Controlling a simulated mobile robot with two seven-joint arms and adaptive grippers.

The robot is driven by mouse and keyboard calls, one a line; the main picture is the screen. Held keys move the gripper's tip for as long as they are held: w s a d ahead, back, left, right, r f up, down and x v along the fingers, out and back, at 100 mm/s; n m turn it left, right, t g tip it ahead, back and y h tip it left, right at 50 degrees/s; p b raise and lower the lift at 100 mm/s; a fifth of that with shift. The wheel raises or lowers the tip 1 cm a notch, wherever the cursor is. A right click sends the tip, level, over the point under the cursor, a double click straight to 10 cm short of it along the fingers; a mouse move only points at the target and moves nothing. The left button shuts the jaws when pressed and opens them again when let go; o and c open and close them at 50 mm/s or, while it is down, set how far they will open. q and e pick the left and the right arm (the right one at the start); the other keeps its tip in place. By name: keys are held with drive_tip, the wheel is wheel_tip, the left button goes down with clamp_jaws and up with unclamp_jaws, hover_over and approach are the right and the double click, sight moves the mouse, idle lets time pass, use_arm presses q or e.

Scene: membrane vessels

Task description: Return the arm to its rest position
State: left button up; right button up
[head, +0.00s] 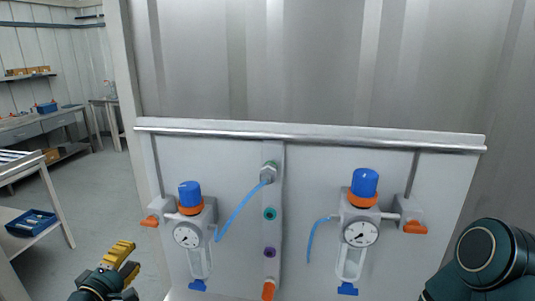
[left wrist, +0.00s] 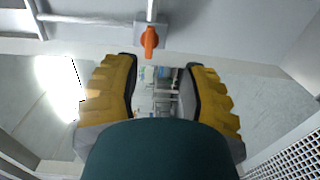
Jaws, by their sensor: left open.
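My left gripper (head: 122,262) has yellow fingers and shows at the lower left of the head view, in front of and left of the panel. In the left wrist view its two fingers (left wrist: 161,95) stand apart with nothing between them. It is open and empty. An orange valve handle (left wrist: 149,42) shows above the fingers in the left wrist view, apart from them. A dark teal link of my right arm (head: 490,258) shows at the lower right of the head view. My right gripper is out of view.
A grey panel (head: 320,170) carries a left regulator (head: 189,232) and a right regulator (head: 361,230) with blue caps and gauges. A blue hose (head: 240,210) plugs into the central manifold's top port. A shelf with a blue tray (head: 30,222) stands at the left. Floor between is clear.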

use_arm(q)
drive_tip(key=d+f+m+g+h, duration=0.3)
drive_tip(key=d+f+m+g, duration=0.35)
drive_tip(key=d+f, duration=1.15)
drive_tip(key=s+d+f+m+g, duration=0.8)
drive_tip(key=s+f, duration=0.3)
drive_tip(key=s, duration=0.3)
drive_tip(key=shift+s+d+f+g+y, duration=0.2)
drive_tip(key=shift+d+f+g+y, duration=0.2)
drive_tip(key=shift+d+g, duration=0.25)
